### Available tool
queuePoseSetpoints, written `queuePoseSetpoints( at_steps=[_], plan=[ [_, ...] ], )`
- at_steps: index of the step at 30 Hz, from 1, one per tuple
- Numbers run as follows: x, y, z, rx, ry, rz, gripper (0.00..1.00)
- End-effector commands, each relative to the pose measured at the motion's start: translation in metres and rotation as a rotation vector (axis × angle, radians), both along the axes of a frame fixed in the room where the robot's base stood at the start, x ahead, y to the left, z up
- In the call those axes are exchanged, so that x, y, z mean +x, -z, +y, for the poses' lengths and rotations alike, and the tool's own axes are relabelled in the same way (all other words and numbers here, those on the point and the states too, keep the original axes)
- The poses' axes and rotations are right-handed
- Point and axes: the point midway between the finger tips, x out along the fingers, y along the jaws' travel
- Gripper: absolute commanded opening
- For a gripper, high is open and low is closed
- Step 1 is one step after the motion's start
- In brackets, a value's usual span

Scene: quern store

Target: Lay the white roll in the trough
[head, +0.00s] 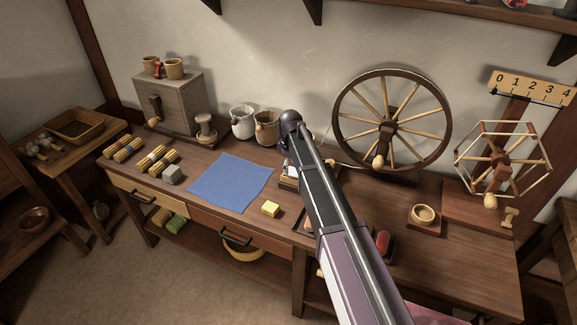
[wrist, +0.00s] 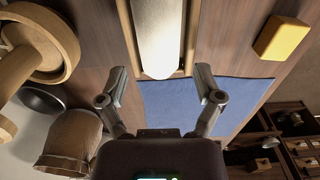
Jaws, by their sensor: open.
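The white roll (wrist: 158,38) lies lengthwise between the wooden side rails of a narrow holder (wrist: 190,30) in the wrist view, its rounded near end toward my gripper. I cannot tell whether this holder is the trough. My gripper (wrist: 160,86) is open and empty, with its fingers spread wide to either side of the roll's line, just short of its near end and apart from it. In the head view my arm hides most of the holder and the roll.
A blue cloth (head: 232,183) and a yellow block (head: 270,209) lie left of my arm. A wicker cup (head: 266,130) and pale pot (head: 243,122) stand behind. A spinning wheel (head: 388,126), a small bowl (head: 423,215) and a red roll (head: 384,244) are to the right.

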Motion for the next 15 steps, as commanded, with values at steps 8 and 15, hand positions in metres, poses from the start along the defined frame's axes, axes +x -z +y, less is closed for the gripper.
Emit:
queuePoseSetpoints(
  at_steps=[8,15],
  plan=[
    [0.0,-0.026,0.0,0.0,0.0,0.0,0.84],
    [0.0,-0.047,0.0,0.0,0.0,0.0,0.84]
  ],
)
